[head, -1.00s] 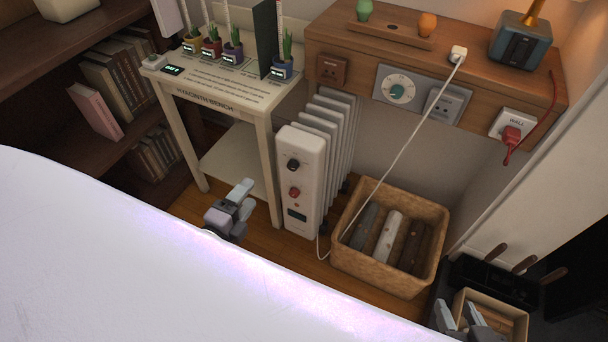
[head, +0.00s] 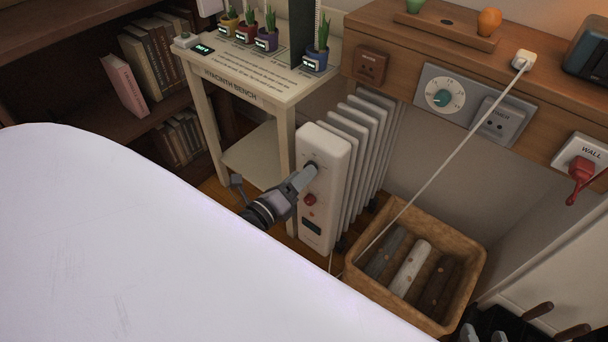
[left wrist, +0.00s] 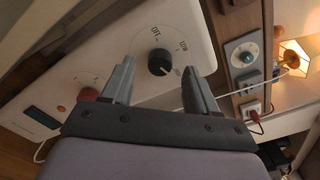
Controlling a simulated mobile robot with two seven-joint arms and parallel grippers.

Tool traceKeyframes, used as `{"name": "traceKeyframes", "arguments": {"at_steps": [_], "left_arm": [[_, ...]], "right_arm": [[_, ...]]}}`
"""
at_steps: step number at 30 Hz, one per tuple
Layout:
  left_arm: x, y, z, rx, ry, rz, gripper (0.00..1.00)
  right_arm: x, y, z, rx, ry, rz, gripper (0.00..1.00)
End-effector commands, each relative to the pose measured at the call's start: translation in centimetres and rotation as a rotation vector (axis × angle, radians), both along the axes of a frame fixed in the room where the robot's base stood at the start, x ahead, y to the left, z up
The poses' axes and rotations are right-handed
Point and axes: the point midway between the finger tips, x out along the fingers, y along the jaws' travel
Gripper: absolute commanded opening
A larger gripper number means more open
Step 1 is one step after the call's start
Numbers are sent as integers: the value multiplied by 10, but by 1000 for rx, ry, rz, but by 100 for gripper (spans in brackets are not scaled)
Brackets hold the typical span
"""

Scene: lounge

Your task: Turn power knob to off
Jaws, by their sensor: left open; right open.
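A white radiator heater (head: 324,150) stands beside the bench. Its black knob (left wrist: 160,62) has printed marks around it, "OFF" above and "LOW" at upper right. The knob's white pointer seems to face lower right, away from "OFF". A red knob (left wrist: 88,95) sits lower on the same panel; it also shows in the head view (head: 310,199). My left gripper (head: 308,172) is open, its fingers pointing at the black knob, which they mostly hide in the head view. In the left wrist view the knob appears between the fingertips; contact cannot be told.
A wicker basket (head: 466,271) with logs stands right of the heater. The cream bench (head: 266,83) with potted plants is on the left. A white cord (head: 440,165) runs from the wooden shelf down past the basket. A wall panel with a dial (head: 443,98) hangs above.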

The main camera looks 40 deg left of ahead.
Motion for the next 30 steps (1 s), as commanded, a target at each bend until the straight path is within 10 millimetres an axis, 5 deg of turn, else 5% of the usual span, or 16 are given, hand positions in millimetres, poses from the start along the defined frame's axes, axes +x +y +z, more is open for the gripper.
{"name": "traceKeyframes", "arguments": {"at_steps": [14,20,30], "left_arm": [[17,-1,0,-1,1,0,59],[17,-1,0,-2,2,0,3],[17,-1,0,-38,4,0,3]], "right_arm": [[1,2,-1,16,2,3,43],[1,2,-1,16,2,2,43],[1,2,1,10,-1,2,43]]}}
